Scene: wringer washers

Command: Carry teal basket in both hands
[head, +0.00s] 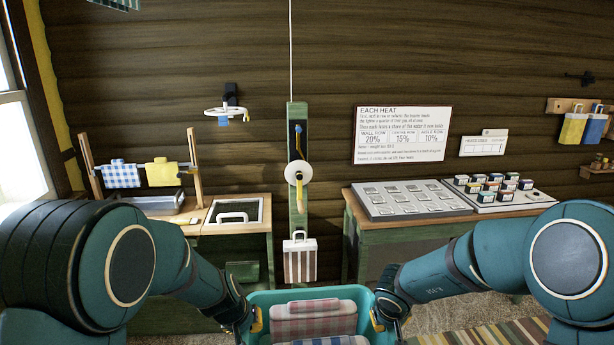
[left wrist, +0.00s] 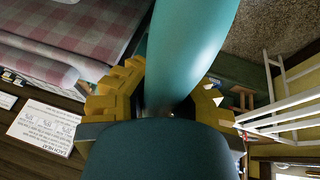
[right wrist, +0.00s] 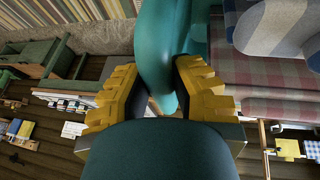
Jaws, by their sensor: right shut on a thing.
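The teal basket (head: 348,291) is at the bottom centre of the head view, its lower part cut off by the frame. Folded checked cloths (head: 308,308) lie in it, pink-red and bluish. My left gripper (head: 256,320) is at the basket's left side. In the left wrist view its yellow fingers (left wrist: 168,100) stand on both sides of the teal wall (left wrist: 190,45); whether they press on it is unclear. My right gripper (head: 378,320) is at the right side. In the right wrist view its fingers (right wrist: 158,100) are shut on the teal wall (right wrist: 155,55).
A washstand (head: 190,227) with a tub and hanging cloths stands at left. A table (head: 405,211) with a sample board and small blocks stands at right. Between them a green post (head: 298,220) carries a striped bag (head: 300,260). A striped rug (head: 490,333) lies at lower right.

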